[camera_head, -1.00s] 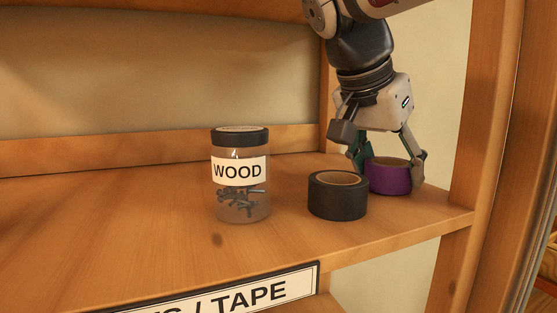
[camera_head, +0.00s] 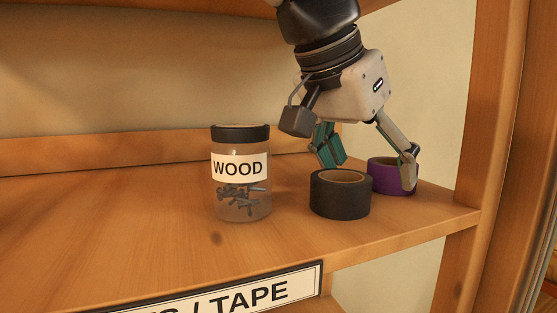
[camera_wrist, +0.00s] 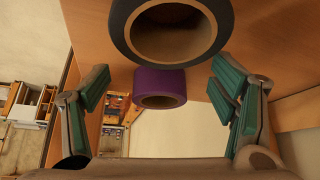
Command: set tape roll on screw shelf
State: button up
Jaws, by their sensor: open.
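A purple tape roll (camera_head: 384,178) lies flat on the wooden shelf (camera_head: 150,248), whose front label (camera_head: 250,292) ends in "/ TAPE". A black tape roll (camera_head: 340,198) lies in front and to its left. My gripper (camera_head: 371,167) is open above and behind the rolls. Its right finger is close against the purple roll's right side; I cannot tell whether it touches. Its left finger is well clear, behind the black roll. In the wrist view the purple roll (camera_wrist: 160,83) appears between the spread fingers, with the black roll (camera_wrist: 122,45) above it.
A clear jar labelled "WOOD" (camera_head: 240,172) with screws inside stands left of the black roll. A wooden upright (camera_head: 482,150) rises at the shelf's right end, close to my gripper. The left part of the shelf is clear.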

jog(key=s+a, duration=0.1)
jog(key=a, duration=0.1)
jog(key=s+a, duration=0.2)
jog(key=shift+s+a, duration=0.2)
jog(key=shift+a, duration=0.05)
jog(key=shift+w, duration=0.1)
